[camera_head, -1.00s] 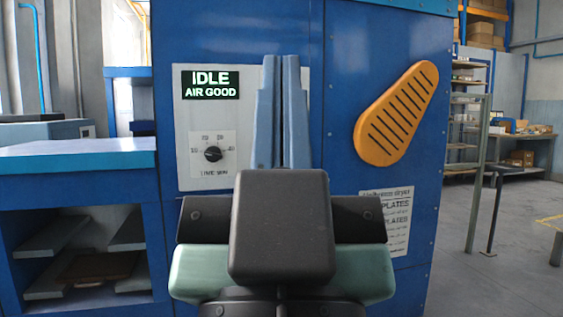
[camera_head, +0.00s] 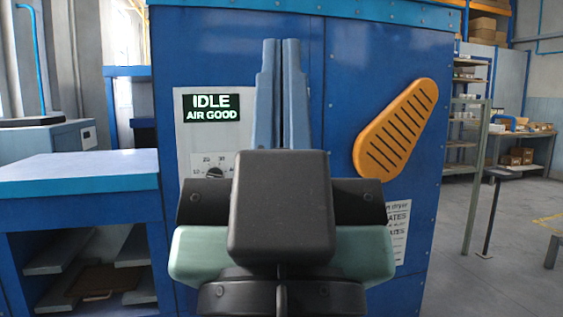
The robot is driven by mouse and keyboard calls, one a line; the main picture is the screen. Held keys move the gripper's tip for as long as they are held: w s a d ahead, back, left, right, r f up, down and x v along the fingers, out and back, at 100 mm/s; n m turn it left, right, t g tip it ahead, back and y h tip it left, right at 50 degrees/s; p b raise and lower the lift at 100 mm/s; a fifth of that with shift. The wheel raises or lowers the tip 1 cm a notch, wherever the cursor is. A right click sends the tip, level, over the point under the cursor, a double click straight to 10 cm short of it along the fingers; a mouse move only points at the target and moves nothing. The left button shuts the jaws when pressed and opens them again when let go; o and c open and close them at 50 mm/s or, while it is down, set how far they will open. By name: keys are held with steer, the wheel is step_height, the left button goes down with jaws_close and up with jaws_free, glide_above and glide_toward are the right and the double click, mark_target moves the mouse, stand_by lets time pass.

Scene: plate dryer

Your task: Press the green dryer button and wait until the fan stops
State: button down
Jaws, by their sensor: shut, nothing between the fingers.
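My gripper (camera_head: 282,45) is at the middle of the head view, its two pale blue fingers pointing up and shut with nothing between them. It stands in front of the blue plate dryer (camera_head: 385,55). The grey control panel (camera_head: 185,135) is left of and partly behind the fingers. Its display (camera_head: 211,108) reads "IDLE" and "AIR GOOD". A black timer dial (camera_head: 214,172) shows below the display, its lower part covered by my gripper. I see no green button; part of the panel is hidden behind my gripper. I cannot tell whether the fingertips touch the dryer.
An orange slotted guard (camera_head: 397,129) sticks out on the dryer's right side. A blue bench (camera_head: 78,170) with open shelves stands at the left. A printed notice (camera_head: 399,233) is partly covered by my gripper. Open floor (camera_head: 490,240) lies to the right, near metal shelving.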

step_height(320, 180, up, 21)
steer(key=p, duration=1.8)
